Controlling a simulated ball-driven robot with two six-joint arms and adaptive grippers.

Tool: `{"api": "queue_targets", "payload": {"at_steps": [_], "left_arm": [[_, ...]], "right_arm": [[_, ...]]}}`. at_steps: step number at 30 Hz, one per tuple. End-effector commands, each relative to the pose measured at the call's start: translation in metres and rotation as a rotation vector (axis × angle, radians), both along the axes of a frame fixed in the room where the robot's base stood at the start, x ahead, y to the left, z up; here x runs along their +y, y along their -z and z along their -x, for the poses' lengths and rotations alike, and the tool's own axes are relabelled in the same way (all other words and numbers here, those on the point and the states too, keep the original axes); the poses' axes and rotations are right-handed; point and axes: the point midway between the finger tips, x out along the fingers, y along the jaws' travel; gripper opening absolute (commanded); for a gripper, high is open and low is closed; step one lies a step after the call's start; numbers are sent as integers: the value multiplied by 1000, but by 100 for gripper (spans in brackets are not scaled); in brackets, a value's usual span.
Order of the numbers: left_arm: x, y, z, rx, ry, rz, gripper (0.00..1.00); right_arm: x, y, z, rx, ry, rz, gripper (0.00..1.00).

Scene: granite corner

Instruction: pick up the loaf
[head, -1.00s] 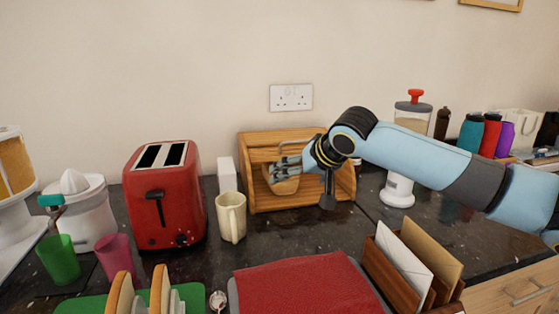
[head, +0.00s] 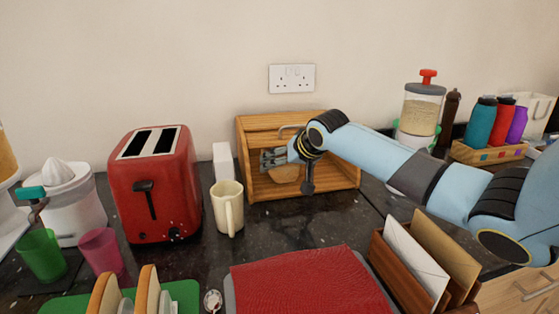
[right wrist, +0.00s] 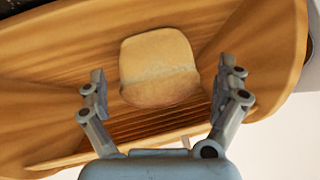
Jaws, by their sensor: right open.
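The loaf (right wrist: 158,68) is light brown and lies inside the wooden bread bin (head: 262,127), whose front is open. In the head view the loaf (head: 286,174) shows only partly, behind my right gripper (head: 272,160). In the right wrist view my right gripper (right wrist: 158,92) is open, with one finger on each side of the loaf's near end. Gaps show between both fingers and the loaf, so it is not held. My left gripper is not in view.
A cream mug (head: 226,206) and a red toaster (head: 156,185) stand left of the bin. A white box (head: 223,163) is close beside it. In front are a red cloth-topped tray (head: 312,285) and a letter rack (head: 398,273). Dark counter between is clear.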

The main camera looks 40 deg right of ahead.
Motion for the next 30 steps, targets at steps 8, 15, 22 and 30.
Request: {"api": "queue_targets", "payload": {"at_steps": [8,15,22,30], "left_arm": [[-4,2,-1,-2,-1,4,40],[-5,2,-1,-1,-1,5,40],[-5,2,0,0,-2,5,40],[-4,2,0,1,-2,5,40]], "right_arm": [[-2,10,-10,0,-1,0,100],[-2,10,-10,0,-1,1,82],[-2,10,-10,1,-1,0,52],[-2,10,-10,-1,0,1,41]]}}
